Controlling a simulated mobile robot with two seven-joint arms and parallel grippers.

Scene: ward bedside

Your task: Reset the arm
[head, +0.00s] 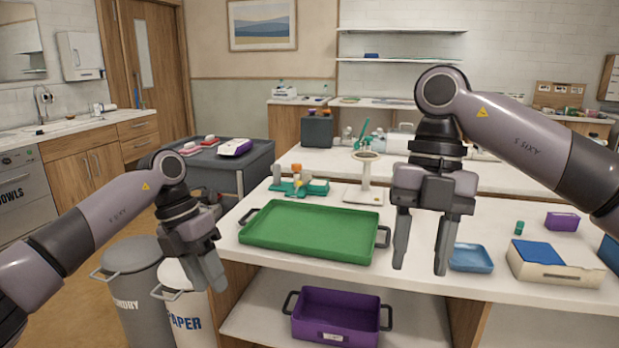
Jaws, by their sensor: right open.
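My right gripper (421,266) hangs with its fingers pointing down and spread apart, with nothing between them. It shows in front of the white counter (425,281), between the green tray (310,233) and a small blue tray (470,258). My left gripper (203,284) is lower at the left, beside the counter's left end and over the bins. Its fingers point down and are seen at an angle, so its opening is unclear. I see no object held in it.
A laundry bin (133,290) and a paper bin (187,308) stand below my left gripper. A purple crate (335,318) is on the lower shelf. A white stand (365,180), a blue-and-white box (553,265) and a purple box (562,221) are on the counter.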

